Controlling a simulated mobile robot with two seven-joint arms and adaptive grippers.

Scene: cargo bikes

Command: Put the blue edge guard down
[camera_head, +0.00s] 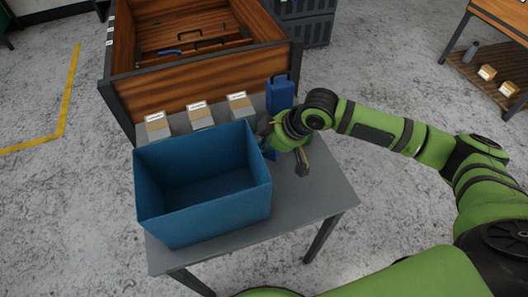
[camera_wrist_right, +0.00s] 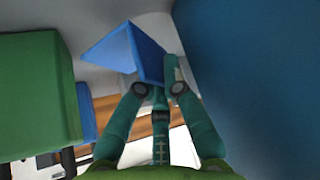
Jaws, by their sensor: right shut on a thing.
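The blue edge guard (camera_wrist_right: 146,52) shows in the right wrist view as an angled piece with two flat faces. My right gripper (camera_wrist_right: 158,88) is shut on it. In the head view my right gripper (camera_head: 270,140) is low over the grey table, close beside the right wall of the blue bin. Only a small blue part of the guard (camera_head: 270,154) shows there, and my wrist hides the rest. I cannot tell whether the guard touches the table. My left gripper is not in view.
The open blue bin (camera_head: 205,222) fills much of the grey table (camera_head: 312,195); it looks empty. A wooden cargo box (camera_head: 200,86) is behind. The table's front right is mostly clear.

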